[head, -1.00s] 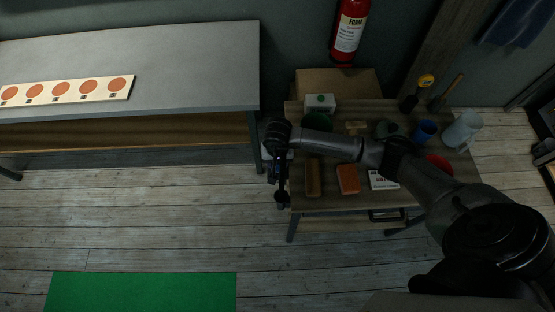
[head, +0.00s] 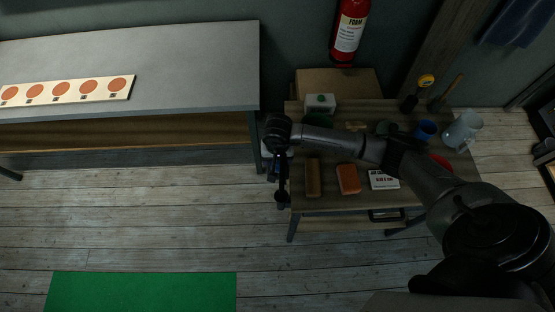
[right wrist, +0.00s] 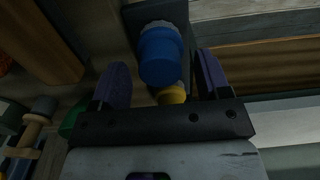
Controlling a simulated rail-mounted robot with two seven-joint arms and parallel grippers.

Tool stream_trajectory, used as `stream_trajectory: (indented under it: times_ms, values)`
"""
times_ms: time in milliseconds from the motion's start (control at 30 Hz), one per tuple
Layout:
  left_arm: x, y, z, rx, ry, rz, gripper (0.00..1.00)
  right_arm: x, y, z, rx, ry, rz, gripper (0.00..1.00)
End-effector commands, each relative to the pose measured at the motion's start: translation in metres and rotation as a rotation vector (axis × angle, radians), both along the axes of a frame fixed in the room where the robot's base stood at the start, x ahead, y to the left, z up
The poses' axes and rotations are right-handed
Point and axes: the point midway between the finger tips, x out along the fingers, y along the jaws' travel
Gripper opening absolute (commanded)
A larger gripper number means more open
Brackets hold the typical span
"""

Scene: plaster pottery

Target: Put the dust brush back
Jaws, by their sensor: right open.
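I cannot pick out the dust brush for certain. A wooden-handled tool with a dark end (head: 445,95) leans at the back right of the small table; it may be a brush. A long brown block (head: 313,178) lies near the table's front left and could also be one; a brown bar (right wrist: 40,40) shows at the upper left in the right wrist view. My right gripper (head: 281,192) is at the table's left edge. In the right wrist view its fingers (right wrist: 160,82) are apart, with a blue-capped object (right wrist: 160,55) showing between them. My left gripper is out of view.
A grey bench (head: 190,65) stands at left. Floor (head: 150,215) in front is mostly clear.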

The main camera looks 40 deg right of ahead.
Motion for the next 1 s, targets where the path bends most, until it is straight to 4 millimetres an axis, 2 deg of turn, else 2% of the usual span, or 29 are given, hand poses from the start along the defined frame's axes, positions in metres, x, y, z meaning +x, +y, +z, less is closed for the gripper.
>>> stream_trajectory:
  times_ms: [200,500,700,1000]
  values:
    - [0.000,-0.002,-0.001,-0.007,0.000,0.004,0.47,0.001,-0.001,0.044,-0.002,-0.006,0.001,0.70]
    - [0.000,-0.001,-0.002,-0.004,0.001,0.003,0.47,0.000,0.000,0.088,-0.001,-0.002,0.000,0.70]
    - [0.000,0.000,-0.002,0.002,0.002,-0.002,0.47,0.000,0.000,0.101,-0.001,0.000,-0.001,0.70]
    - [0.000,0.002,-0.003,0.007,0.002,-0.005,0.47,0.000,0.000,0.104,-0.001,0.000,-0.001,0.70]
